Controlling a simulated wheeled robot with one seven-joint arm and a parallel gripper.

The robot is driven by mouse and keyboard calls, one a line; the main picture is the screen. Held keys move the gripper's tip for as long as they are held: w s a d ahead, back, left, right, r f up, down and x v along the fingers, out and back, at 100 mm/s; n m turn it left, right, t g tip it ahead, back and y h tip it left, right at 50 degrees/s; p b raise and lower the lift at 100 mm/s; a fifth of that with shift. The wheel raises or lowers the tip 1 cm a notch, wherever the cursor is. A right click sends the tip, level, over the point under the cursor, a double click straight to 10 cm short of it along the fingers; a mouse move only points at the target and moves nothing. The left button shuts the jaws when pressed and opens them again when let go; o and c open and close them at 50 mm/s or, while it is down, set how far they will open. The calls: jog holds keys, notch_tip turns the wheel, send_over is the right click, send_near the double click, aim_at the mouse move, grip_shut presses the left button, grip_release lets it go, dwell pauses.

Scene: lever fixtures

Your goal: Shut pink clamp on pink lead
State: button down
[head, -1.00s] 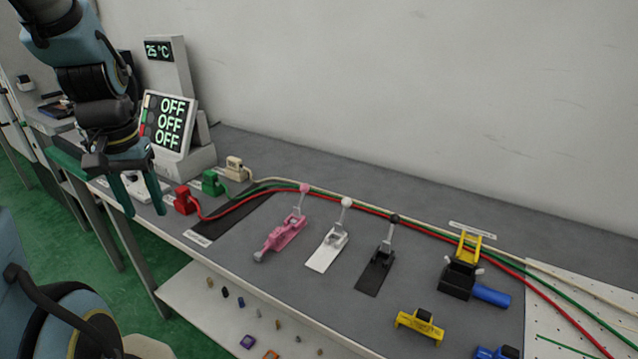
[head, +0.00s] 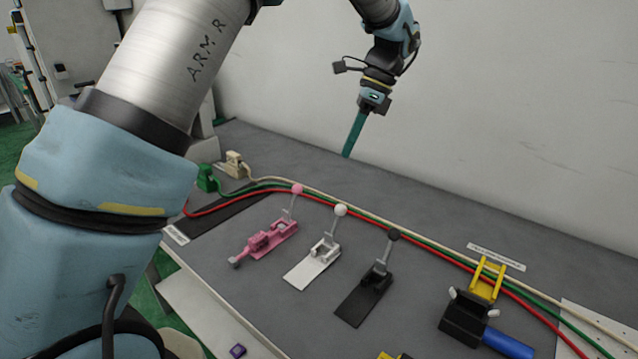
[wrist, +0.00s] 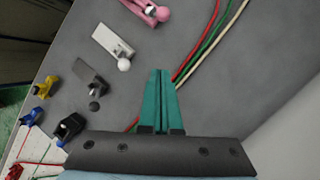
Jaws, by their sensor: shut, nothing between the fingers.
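The pink clamp (head: 268,240) lies on the grey bench in the head view, its pink-knobbed lever (head: 296,198) standing up. It also shows at the top of the wrist view (wrist: 150,10), partly cut off. No pink lead can be told apart; the leads in view are red (head: 236,203), green (head: 262,187) and cream (head: 310,189), running behind the clamps. My gripper (head: 347,156) is above the back of the bench, apart from the clamp. Its teal fingers (wrist: 159,72) are together and empty in the wrist view.
A white clamp (head: 314,264) and a black clamp (head: 365,296) with raised levers stand to the right of the pink one. Further right are a black-and-yellow fixture (head: 469,312) and a blue part (head: 508,343). Green (head: 205,178) and cream (head: 235,163) plugs sit at the left. The wall rises behind.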

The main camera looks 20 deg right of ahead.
jog(key=shift+a, duration=0.1)
jog(key=p, duration=0.3)
send_near(293, 202)
notch_tip(293, 202, down, 5)
jog(key=d, duration=0.2)
jog(key=shift+a, duration=0.6)
jog(key=shift+r, duration=0.1)
